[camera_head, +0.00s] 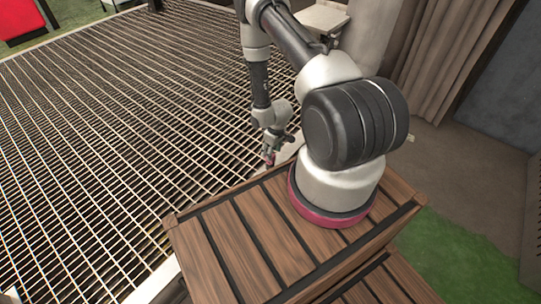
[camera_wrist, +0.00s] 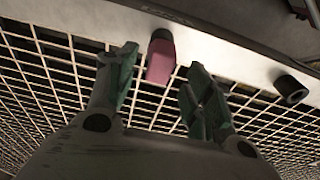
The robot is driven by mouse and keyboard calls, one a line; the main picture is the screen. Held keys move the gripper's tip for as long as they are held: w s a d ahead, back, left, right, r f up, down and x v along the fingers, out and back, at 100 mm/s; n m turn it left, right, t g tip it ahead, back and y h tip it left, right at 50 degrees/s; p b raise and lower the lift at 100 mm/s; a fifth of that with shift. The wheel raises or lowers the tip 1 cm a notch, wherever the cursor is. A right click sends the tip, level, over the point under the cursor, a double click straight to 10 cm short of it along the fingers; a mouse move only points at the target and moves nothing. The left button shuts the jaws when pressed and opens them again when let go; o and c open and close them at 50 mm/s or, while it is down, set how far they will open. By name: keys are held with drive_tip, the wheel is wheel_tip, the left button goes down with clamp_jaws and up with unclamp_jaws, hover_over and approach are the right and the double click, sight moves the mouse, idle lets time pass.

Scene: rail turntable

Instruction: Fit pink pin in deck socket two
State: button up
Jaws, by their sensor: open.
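The pink pin (camera_wrist: 160,62) shows in the wrist view between and a little beyond the two green fingertips of my gripper (camera_wrist: 159,82). The fingers are open, with gaps visible on both sides of the pin. Its far end meets a dark round piece (camera_wrist: 162,35) at the pale rim; I cannot tell how deep it sits. A black cylindrical socket (camera_wrist: 291,89) stands on the rim to the right and looks empty. No numbers are readable on the sockets. In the head view my gripper (camera_head: 271,150) is small, with the pink pin (camera_head: 269,159) at its tip.
A metal grating (camera_head: 110,130) fills the left of the head view, bordered by a pale rim (camera_wrist: 225,55). A curtain (camera_head: 435,55) hangs at the right. The grating's middle is clear.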

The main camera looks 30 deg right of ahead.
wheel_tip(320, 180, up, 8)
drive_tip(key=s, duration=0.1)
drive_tip(key=shift+d+f, duration=0.2)
